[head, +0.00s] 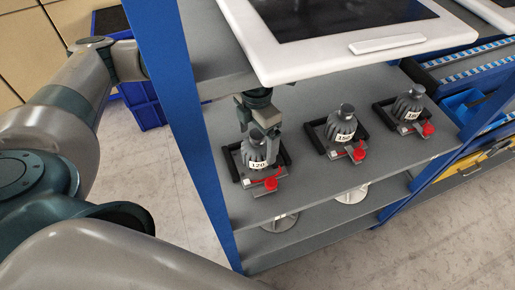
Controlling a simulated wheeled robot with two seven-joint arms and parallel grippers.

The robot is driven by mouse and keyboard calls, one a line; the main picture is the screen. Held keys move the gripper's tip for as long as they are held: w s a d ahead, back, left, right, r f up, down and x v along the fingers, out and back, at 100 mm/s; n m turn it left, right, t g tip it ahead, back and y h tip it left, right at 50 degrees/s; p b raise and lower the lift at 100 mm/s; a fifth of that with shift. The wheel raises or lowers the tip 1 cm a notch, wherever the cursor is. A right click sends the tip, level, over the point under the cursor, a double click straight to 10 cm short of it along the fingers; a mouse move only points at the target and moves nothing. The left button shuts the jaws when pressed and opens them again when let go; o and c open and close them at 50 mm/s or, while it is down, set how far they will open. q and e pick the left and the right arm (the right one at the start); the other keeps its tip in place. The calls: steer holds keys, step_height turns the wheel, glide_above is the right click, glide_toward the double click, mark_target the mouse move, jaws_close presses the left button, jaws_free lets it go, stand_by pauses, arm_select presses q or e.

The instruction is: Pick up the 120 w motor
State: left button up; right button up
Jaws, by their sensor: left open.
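The 120 w motor (257,149) is a dark grey ribbed motor with a white label reading 120. It stands upright in a black-handled holder with red parts, at the left of the grey shelf. My left gripper (259,134) points down right over it, its fingers spread about the motor's top. The gripper is open, and the fingers hide the top of the motor. I cannot tell whether they touch it. My right gripper is out of view.
Similar motors labelled 150 (341,125) and apparently 180 (407,107) stand to the right on the same shelf (309,188). A blue post (184,110) is close at the left. A white-framed panel (345,60) overhangs the shelf. Blue bins (462,101) are at the right.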

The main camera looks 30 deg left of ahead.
arm_select(q)
steer(key=shift+f+p, duration=0.4)
steer(key=shift+f, duration=1)
steer(key=c, duration=2)
steer(key=shift+w+r, duration=0.1)
steer(key=shift+c, duration=0.9)
steer(key=shift+r, duration=0.15)
